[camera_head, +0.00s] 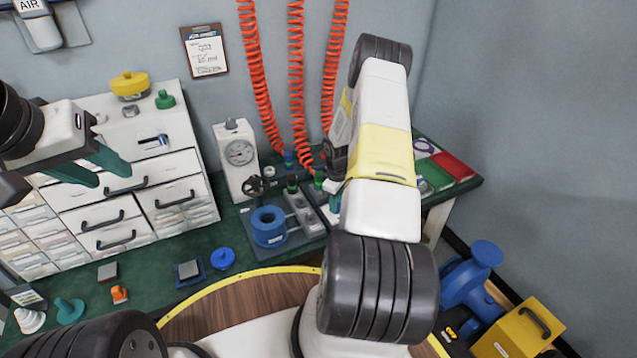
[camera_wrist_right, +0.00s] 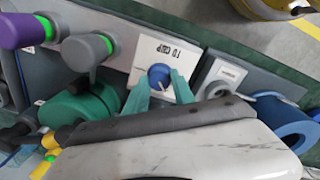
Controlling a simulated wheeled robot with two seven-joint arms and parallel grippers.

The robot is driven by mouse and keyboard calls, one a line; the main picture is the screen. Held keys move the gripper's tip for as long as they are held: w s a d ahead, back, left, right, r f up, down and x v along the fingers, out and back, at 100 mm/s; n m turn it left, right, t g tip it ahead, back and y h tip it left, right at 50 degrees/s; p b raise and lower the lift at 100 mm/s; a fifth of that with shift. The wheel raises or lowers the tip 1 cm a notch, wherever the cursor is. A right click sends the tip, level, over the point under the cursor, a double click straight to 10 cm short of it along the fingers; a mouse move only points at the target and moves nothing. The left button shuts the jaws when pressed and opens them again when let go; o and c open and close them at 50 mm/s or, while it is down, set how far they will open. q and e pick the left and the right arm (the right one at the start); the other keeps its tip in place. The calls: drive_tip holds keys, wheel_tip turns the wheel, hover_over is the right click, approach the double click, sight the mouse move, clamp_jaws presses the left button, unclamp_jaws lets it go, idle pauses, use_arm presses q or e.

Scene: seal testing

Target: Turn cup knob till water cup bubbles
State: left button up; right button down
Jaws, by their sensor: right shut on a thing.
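The cup knob (camera_wrist_right: 158,76) is a round blue dial with a white mark, on a white plate labelled "TO CUP" (camera_wrist_right: 163,50) in the right wrist view. My right gripper (camera_wrist_right: 160,83) has its two teal fingers on either side of the knob and is shut on it. In the head view, my right arm hides the knob and most of that gripper. My left gripper (camera_head: 92,167) is at the left in front of the drawers, its teal fingers apart and empty. I cannot make out the water cup or any bubbles.
A pressure gauge (camera_head: 239,154) and a blue ring-shaped part (camera_head: 268,226) stand left of my right arm. Red coiled hoses (camera_head: 296,80) hang behind. A white drawer cabinet (camera_head: 130,190) fills the left.

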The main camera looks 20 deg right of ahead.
drive_tip(key=shift+w+m, duration=0.1)
drive_tip(key=shift+m, duration=1)
drive_tip(key=c, duration=1.1)
unclamp_jaws()
drive_tip(key=shift+o, duration=0.2)
drive_tip(key=shift+r, duration=0.1)
wheel_tip(320, 180, up, 8)
drive_tip(key=shift+a+f, duration=0.15)
